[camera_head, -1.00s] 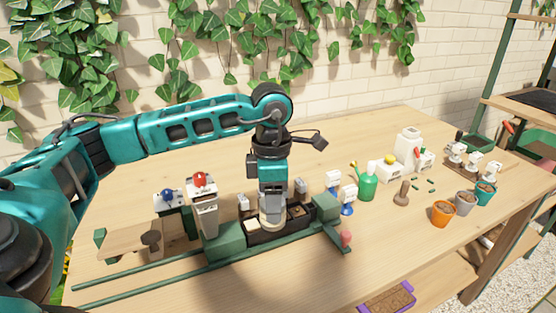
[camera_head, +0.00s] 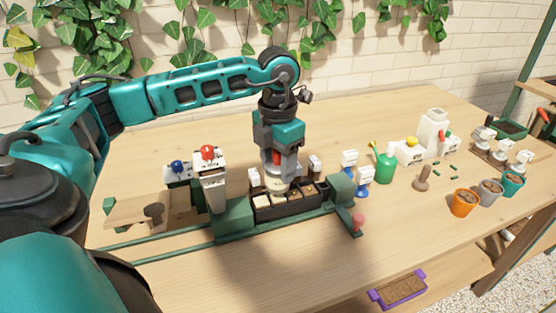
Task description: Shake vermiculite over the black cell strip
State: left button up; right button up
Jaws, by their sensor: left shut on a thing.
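The black cell strip (camera_head: 290,210) sits on the green rail fixture between two green blocks. Its leftmost visible cell looks pale cream, while the other cells show brown and some pale material. My left gripper (camera_head: 278,165) is shut on a shaker (camera_head: 275,184) with a pale round lower end, over the back left part of the strip. The fingers hide much of the shaker, and I cannot tell whether grains are falling. My right gripper is not in view.
A grey dispenser with a red knob (camera_head: 208,154) stands left of the strip, beside a blue-knobbed unit (camera_head: 178,168). A green watering can (camera_head: 384,167) and an orange pot (camera_head: 464,203) stand right. A purple-ended tray (camera_head: 401,289) lies lower. The front table is clear.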

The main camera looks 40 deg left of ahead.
pick_arm(q)
jog(key=shift+w+d, duration=0.25)
jog(key=shift+w, duration=0.3)
jog(key=shift+s+a, duration=0.3)
jog(key=shift+s, duration=0.25)
jog(key=shift+s+a, duration=0.25)
jog(key=shift+s, duration=0.25)
jog(key=shift+w+d, duration=0.3)
jog(key=shift+w, duration=0.25)
jog(key=shift+w+d, duration=0.3)
jog(key=shift+w, duration=0.25)
jog(key=shift+r+p, duration=0.1)
jog(key=shift+p, duration=0.25)
